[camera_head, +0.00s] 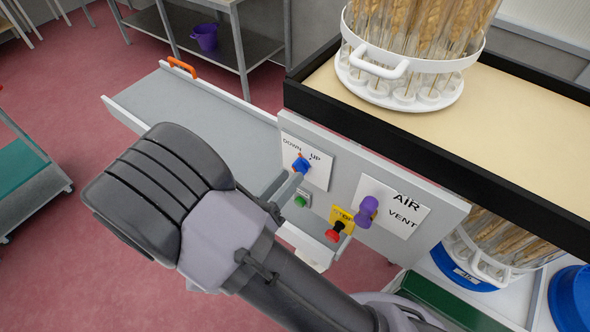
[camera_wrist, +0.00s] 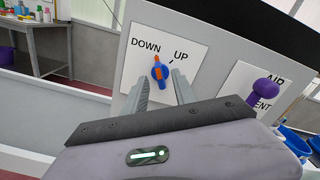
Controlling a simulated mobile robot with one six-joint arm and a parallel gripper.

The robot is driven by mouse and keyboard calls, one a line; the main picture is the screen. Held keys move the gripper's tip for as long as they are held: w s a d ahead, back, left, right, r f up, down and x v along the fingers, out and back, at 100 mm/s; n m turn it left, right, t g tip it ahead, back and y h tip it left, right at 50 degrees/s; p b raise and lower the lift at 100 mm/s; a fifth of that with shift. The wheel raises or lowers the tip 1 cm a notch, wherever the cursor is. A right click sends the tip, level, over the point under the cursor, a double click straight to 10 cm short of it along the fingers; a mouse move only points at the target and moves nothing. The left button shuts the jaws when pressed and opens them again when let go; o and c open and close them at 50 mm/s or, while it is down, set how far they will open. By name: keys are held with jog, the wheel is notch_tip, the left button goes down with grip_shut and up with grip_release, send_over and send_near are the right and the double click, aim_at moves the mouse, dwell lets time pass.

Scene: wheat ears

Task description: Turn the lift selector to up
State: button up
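The lift selector (camera_head: 300,164) is a round blue knob on a white DOWN/UP plate on the grey panel. In the wrist view the selector (camera_wrist: 161,73) shows an orange pointer bar, which points up and slightly left, toward DOWN. A short dark tick lies toward UP. My gripper (camera_wrist: 161,84) has its two grey fingers apart, one at each side below the knob, with a gap between them. In the head view my gripper (camera_head: 291,184) reaches the panel from the lower left, its fingers close to the knob. Contact cannot be told.
A purple AIR VENT knob (camera_head: 366,211) sits to the right. A red STOP button (camera_head: 334,232) and a green button (camera_head: 300,201) sit below the selector. A rack of wheat ears (camera_head: 400,71) stands on the bench above. A grey conveyor-like surface (camera_head: 195,108) extends left.

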aim_at(295, 171)
jog(key=shift+x, duration=1.85)
jog(key=shift+a, duration=0.1)
grip_shut()
